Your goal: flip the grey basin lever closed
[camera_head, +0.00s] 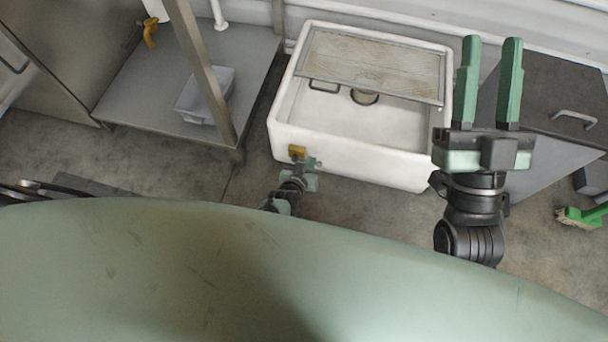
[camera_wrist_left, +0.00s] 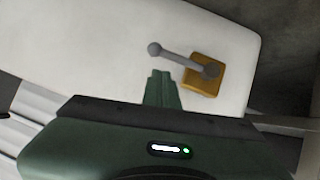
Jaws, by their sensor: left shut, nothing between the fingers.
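The grey lever (camera_wrist_left: 180,58) has a ball at its free end and a round pivot on a yellow mounting plate (camera_wrist_left: 203,84). In the left wrist view it slants from the pivot up to the left. In the head view the yellow plate (camera_head: 297,151) is on the front wall of the white basin (camera_head: 345,160); the lever is hard to make out there. My left gripper (camera_head: 312,163) is shut and empty, close to the plate. In the wrist view its fingertips (camera_wrist_left: 161,74) lie just below the lever arm; I cannot tell whether they touch. My right gripper (camera_head: 490,40) is open and empty.
A slatted board (camera_head: 372,62) covers the basin's back part, and a drain shows inside. A metal table (camera_head: 130,90) with a white tub (camera_head: 205,95) stands to the left. A dark-topped cabinet (camera_head: 550,90) stands right, with a green brush (camera_head: 580,216) on the floor.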

